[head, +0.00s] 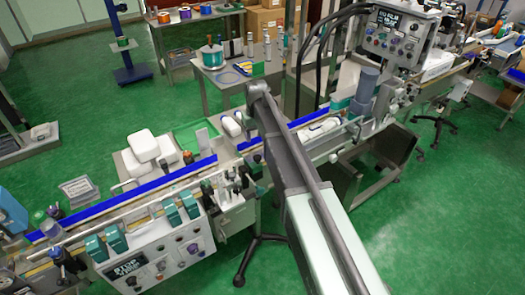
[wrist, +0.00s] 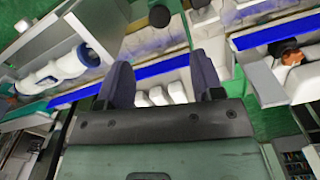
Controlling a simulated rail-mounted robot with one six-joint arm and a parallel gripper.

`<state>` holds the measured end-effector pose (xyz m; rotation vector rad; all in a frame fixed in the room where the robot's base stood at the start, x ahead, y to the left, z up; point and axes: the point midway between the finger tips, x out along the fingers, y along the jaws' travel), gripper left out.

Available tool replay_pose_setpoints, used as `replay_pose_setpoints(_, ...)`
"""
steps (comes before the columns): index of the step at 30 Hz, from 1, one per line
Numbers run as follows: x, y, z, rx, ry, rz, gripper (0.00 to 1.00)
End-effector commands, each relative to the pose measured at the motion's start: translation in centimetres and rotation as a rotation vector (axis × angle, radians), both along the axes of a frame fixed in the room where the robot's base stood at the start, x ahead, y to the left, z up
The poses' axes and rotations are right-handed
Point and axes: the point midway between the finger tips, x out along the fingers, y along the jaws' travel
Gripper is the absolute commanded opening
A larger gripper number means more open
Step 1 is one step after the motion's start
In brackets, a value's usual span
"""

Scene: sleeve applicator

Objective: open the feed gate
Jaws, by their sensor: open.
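I cannot pick out the feed gate for certain in either view. The conveyor line (head: 150,188) with blue side rails runs across the head view, and my arm covers part of its middle. In the wrist view, blue rail strips (wrist: 270,36) cross the picture beyond my gripper (wrist: 163,82). Its two dark fingers stand apart, with no object clearly held. White rounded items (wrist: 158,95) show between and beyond the fingers; I cannot tell their distance. In the head view my gripper is hidden or too unclear to tell from the arm.
A control box with teal blocks (head: 155,240) fronts the line at left. White blocks (head: 145,146) rest behind the rail. An upright control panel (head: 395,35) and a grey cylinder (head: 368,82) stand at right. An orange-brown knob (wrist: 290,54) shows at right in the wrist view.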

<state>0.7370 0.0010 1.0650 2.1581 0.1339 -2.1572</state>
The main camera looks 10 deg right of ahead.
Motion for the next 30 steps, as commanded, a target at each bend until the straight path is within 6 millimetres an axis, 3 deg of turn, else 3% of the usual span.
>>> replay_pose_setpoints(12, 0.0, -0.1, -9.1, 0.000, 0.000, -0.002, 0.61)
replay_pose_setpoints(15, 0.0, -0.1, -10.5, 0.000, 0.000, -0.002, 0.61)
replay_pose_setpoints(25, 0.0, -0.1, -10.5, 0.000, 0.000, -0.002, 0.61)
replay_pose_setpoints(30, 0.0, -0.1, -10.5, 0.000, 0.000, -0.002, 0.35)
